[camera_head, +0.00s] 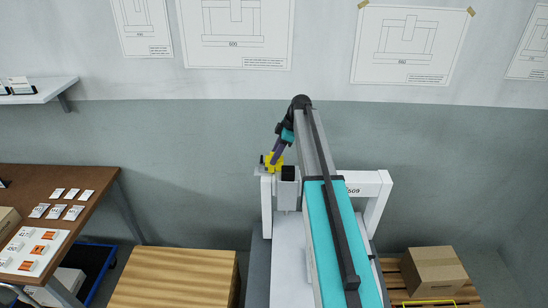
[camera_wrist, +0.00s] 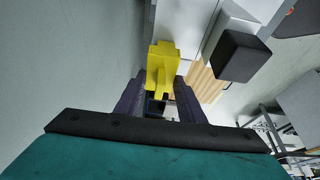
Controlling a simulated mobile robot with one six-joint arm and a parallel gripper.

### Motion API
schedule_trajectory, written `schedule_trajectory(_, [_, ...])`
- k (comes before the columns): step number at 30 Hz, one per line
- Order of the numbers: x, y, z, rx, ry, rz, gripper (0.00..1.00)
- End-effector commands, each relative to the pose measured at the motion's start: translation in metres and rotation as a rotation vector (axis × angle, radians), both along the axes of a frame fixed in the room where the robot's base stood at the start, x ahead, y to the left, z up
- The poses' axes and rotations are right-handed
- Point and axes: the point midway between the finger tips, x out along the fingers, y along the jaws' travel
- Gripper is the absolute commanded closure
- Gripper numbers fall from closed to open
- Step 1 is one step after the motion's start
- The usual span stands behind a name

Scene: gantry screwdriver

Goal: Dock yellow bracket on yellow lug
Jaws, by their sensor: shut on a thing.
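The yellow bracket (camera_wrist: 160,66) is between the two dark purple fingers of my gripper (camera_wrist: 160,98) in the wrist view. My gripper is shut on it. In the head view my gripper (camera_head: 279,150) is at the left end of the white gantry, and yellow (camera_head: 272,158) shows below its fingers. I cannot tell the bracket from the yellow lug there, nor whether they touch. A small dark part shows between the fingers under the bracket in the wrist view.
The white gantry (camera_head: 367,178) carries a grey block (camera_head: 288,189) close beside my gripper. A dark block (camera_wrist: 240,55) is right of the bracket in the wrist view. A brown table (camera_head: 92,178) with cards, a wooden crate (camera_head: 175,278) and a cardboard box (camera_head: 434,270) stand around.

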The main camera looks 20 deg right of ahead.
Motion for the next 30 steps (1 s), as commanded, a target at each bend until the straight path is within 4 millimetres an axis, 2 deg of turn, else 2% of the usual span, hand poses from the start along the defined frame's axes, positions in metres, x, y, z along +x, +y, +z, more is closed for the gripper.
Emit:
schedule_trajectory(6, [0.0,0.0,-0.015,0.0,0.0,0.0,0.92])
schedule_trajectory(30, [0.0,-0.002,-0.027,0.0,-0.001,-0.001,0.92])
